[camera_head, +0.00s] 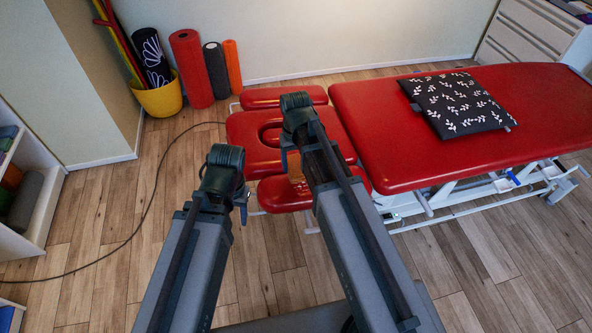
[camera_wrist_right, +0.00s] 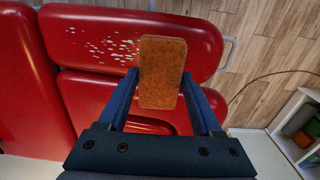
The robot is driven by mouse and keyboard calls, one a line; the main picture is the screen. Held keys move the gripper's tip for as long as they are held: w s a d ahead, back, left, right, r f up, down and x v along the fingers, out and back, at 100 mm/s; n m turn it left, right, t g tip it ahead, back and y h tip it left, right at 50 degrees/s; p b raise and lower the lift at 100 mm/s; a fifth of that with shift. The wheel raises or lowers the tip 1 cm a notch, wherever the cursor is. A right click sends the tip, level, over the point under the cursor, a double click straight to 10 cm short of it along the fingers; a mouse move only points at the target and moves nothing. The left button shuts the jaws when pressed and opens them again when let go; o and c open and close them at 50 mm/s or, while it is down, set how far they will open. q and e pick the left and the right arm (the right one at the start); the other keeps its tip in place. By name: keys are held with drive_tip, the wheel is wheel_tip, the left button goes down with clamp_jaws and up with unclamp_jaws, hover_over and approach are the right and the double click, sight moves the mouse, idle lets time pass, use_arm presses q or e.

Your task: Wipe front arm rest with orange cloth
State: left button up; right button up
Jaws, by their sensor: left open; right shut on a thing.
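The front arm rest is a red pad (camera_head: 285,197) on the near side of the table's head end. In the right wrist view the front arm rest (camera_wrist_right: 195,30) lies across the top, with scattered white spots (camera_wrist_right: 105,44) left of the cloth. My right gripper (camera_head: 294,168) is shut on the orange cloth (camera_wrist_right: 162,72), a small block-like pad over the arm rest's inner edge. I cannot tell whether they touch. In the head view a bit of the cloth (camera_head: 297,184) shows beneath my right gripper. My left gripper (camera_head: 225,188) is open and empty, left of the arm rest.
The red treatment table (camera_head: 375,135) stretches right, with a black leaf-print cushion (camera_head: 458,104) on it. The face rest (camera_head: 245,130) and back arm rest (camera_head: 284,97) lie beyond. A yellow bucket (camera_head: 160,98) and upright rolls stand by the wall. A cable (camera_head: 150,205) crosses the floor.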

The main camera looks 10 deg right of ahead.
drive_tip(key=shift+w+f, duration=0.15)
drive_tip(key=shift+f, duration=0.05)
